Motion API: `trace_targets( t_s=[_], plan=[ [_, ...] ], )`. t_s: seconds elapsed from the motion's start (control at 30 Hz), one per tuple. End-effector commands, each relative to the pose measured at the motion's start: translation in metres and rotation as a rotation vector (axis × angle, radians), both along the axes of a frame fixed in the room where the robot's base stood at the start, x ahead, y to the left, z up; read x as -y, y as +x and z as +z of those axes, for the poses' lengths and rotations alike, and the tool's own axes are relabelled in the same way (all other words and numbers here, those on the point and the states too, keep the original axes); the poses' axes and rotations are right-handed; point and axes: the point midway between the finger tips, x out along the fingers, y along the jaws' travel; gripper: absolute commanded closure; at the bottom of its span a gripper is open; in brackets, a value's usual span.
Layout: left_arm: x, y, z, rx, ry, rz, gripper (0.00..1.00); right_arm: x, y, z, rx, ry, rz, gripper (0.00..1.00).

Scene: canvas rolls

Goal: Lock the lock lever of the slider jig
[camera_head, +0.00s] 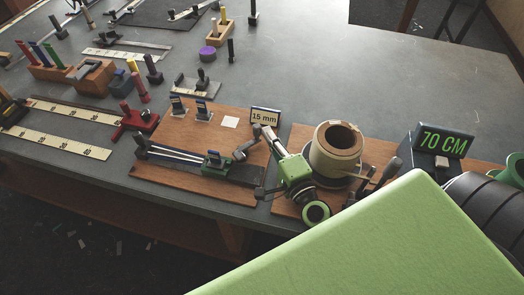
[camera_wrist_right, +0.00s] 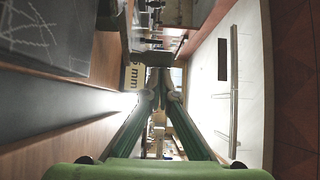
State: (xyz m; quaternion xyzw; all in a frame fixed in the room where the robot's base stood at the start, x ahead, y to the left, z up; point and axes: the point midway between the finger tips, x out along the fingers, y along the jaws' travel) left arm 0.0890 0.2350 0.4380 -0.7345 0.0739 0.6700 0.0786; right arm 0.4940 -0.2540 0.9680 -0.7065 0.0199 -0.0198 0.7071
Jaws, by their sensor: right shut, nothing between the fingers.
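The slider jig's wooden board (camera_head: 165,178) lies near the table's front edge, with two pale rods and a dark rail on it. A slider block (camera_head: 214,161) with a green base and dark top stands on the rail. A small dark bar (camera_head: 243,151) beside my right gripper may be the lock lever; I cannot tell its position. My right gripper (camera_head: 265,132) is shut and empty, its tips just below the "15 mm" sign (camera_head: 265,116) in the head view. In the wrist view its green fingers meet (camera_wrist_right: 160,88) beside that sign (camera_wrist_right: 135,76). My left gripper is not in view.
A cardboard-coloured roll (camera_head: 335,150) stands on a second board just right of my right gripper. A display reading "70 CM" (camera_head: 446,141) is farther right. Rulers (camera_head: 55,142) and a red clamp (camera_head: 135,122) lie left. The table's back right is clear.

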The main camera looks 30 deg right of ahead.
Motion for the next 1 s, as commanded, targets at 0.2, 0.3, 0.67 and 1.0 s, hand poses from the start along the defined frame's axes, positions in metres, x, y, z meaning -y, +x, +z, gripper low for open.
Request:
trace_targets(
  t_s=[0.2,0.3,0.67,1.0],
  plan=[
    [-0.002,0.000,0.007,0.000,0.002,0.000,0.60,0.003,0.009,0.001,0.000,-0.001,0.000,1.00],
    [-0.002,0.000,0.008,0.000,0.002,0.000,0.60,0.003,0.011,0.001,0.001,-0.001,0.000,1.00],
    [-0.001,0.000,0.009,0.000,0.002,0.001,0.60,0.004,0.014,0.000,0.000,-0.001,0.000,1.00],
    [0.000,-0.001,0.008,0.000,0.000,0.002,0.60,0.004,0.013,0.000,0.000,-0.001,0.000,1.00]
  ],
)
